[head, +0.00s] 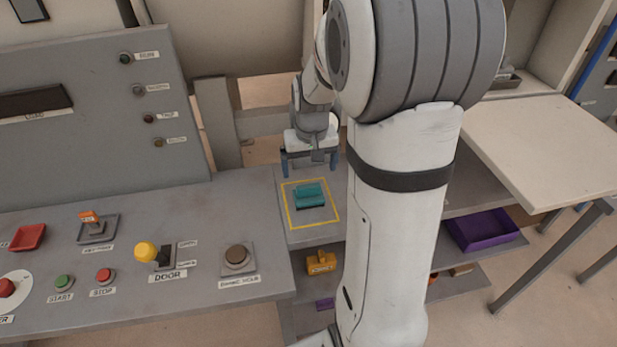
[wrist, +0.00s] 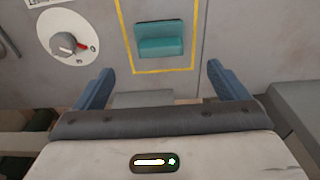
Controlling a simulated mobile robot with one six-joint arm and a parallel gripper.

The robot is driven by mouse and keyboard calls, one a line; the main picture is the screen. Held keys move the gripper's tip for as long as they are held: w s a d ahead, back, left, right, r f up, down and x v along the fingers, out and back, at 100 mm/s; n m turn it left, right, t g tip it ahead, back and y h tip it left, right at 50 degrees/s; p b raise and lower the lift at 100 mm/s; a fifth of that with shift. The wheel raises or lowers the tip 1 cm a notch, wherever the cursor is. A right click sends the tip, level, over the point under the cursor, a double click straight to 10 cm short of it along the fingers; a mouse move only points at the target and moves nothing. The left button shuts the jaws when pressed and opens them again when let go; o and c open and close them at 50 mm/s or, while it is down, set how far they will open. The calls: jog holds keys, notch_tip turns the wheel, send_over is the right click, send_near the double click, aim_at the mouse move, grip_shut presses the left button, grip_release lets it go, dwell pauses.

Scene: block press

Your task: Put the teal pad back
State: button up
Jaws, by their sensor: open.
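The teal pad (head: 310,195) lies inside a yellow outlined square (head: 288,214) on a grey shelf surface beside the control panel. It also shows in the wrist view (wrist: 160,45), inside the same yellow outline (wrist: 193,66). My gripper (head: 309,163) is above and behind the pad in the head view, apart from it. In the wrist view its two blue fingers are spread wide with nothing between them, and my gripper (wrist: 157,83) is open and empty.
A red-pointer dial (wrist: 66,44) shows in the wrist view. An orange object (head: 320,262) and a purple tray (head: 484,229) sit lower down. A pale table (head: 550,145) stands at right.

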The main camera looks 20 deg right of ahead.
jog(key=s+a+r+n, duration=0.1)
jog(key=s+a+r, duration=0.2)
jog(key=s, duration=0.6)
jog(key=s+a+r+n+t, duration=0.1)
jog(key=s+a+r, duration=0.3)
jog(key=s+a, duration=0.2)
jog(key=s, duration=0.2)
jog(key=shift+s+a+r, duration=0.25)
jog(key=shift+s+a, duration=0.1)
jog(key=shift+a, duration=0.05)
